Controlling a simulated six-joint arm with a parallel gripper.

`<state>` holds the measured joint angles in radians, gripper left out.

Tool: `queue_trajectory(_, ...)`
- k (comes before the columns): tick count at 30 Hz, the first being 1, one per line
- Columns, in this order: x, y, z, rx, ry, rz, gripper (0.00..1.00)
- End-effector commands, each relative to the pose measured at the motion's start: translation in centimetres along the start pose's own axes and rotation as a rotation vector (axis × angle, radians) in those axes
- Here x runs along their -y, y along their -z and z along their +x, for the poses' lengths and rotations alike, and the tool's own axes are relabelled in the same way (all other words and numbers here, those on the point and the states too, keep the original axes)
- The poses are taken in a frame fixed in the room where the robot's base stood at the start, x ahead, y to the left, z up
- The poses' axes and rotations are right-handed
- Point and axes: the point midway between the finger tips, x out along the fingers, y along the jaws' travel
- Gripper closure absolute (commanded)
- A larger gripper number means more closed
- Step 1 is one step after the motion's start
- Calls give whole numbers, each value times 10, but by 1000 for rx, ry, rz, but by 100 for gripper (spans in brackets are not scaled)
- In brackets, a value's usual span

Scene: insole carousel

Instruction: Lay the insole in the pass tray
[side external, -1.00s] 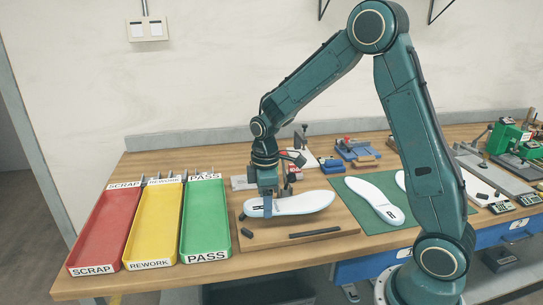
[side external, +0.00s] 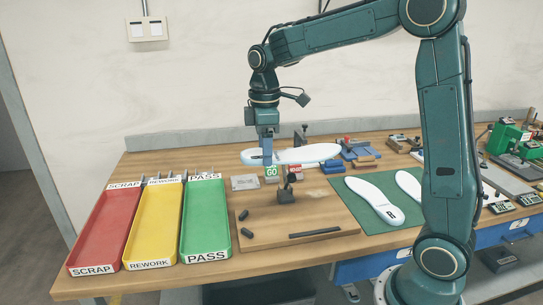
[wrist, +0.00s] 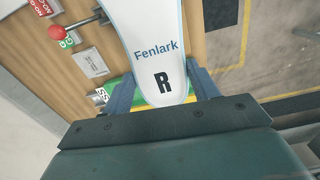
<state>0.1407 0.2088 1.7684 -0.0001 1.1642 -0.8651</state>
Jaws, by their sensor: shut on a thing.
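My gripper (side external: 267,157) is shut on the white insole (side external: 310,154) near its left end, and holds it roughly level in the air above the bench. In the wrist view the insole (wrist: 150,28) shows "Fenlark" and a black "R", with its rounded end between my two fingers (wrist: 163,92). The green pass tray (side external: 205,232) lies to the left of and below the insole, and it looks empty. In the wrist view, part of a PASS label (wrist: 101,97) shows beside the left finger.
A yellow rework tray (side external: 155,225) and a red scrap tray (side external: 103,230) stand left of the pass tray. A wooden board (side external: 325,210) carries a black post (side external: 286,195). A green mat (side external: 351,206) holds other insoles (side external: 373,199).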

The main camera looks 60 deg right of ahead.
Motion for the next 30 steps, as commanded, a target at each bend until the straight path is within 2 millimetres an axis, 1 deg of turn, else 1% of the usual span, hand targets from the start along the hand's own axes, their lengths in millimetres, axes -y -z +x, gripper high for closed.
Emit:
queue_trajectory(16, 0, 0, 0, 0, 0, -2, 63)
queue_trajectory(20, -1, 3, 0, 0, 0, -25, 63)
queue_trajectory(26, -3, 15, 0, 0, 0, -139, 63)
queue_trajectory(30, -5, 29, 1, 0, 0, -282, 63)
